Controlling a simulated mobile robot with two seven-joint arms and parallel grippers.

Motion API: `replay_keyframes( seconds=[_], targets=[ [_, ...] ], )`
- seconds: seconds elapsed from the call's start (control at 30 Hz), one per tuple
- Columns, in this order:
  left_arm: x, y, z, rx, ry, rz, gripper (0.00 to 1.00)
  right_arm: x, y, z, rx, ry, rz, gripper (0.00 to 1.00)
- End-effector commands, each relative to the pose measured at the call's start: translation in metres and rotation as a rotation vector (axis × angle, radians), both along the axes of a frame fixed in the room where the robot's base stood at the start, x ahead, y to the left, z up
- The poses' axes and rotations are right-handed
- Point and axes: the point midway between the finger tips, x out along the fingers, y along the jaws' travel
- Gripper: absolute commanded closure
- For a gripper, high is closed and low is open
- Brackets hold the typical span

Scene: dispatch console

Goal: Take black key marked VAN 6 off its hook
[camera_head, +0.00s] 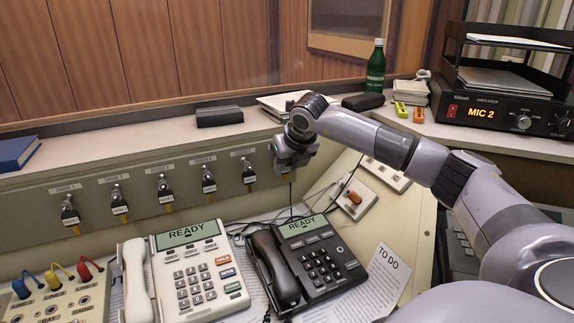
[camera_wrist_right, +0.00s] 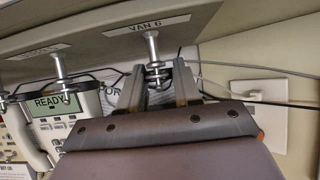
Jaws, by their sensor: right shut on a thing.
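The label VAN 6 (camera_wrist_right: 158,25) is on the panel in the right wrist view, with a metal hook (camera_wrist_right: 151,46) sticking out just below it. My right gripper (camera_wrist_right: 157,85) is at this hook, one finger on each side, shut on the VAN 6 key. Small metal rings (camera_wrist_right: 156,74) show at the hook's end between the fingers; they appear to be still at the hook. The key's body is mostly hidden by the gripper. In the head view my right gripper (camera_head: 288,168) covers the right end of the key row and hides the key. My left gripper is not in view.
Several other dark keys hang in a row to the left, the nearest one (camera_head: 248,174) close to my gripper. Below stand a white phone (camera_head: 190,270) and a black phone (camera_head: 312,262). A green bottle (camera_head: 376,66) stands on the ledge behind my arm.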

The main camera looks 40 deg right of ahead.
Motion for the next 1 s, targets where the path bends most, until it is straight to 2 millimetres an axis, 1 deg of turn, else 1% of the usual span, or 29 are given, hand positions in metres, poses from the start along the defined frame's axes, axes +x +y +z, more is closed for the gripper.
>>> replay_keyframes(
  seconds=[1.0],
  targets=[
    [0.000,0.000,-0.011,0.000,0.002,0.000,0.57,-0.029,0.008,-0.001,0.000,0.001,-0.001,0.91]
  ],
)
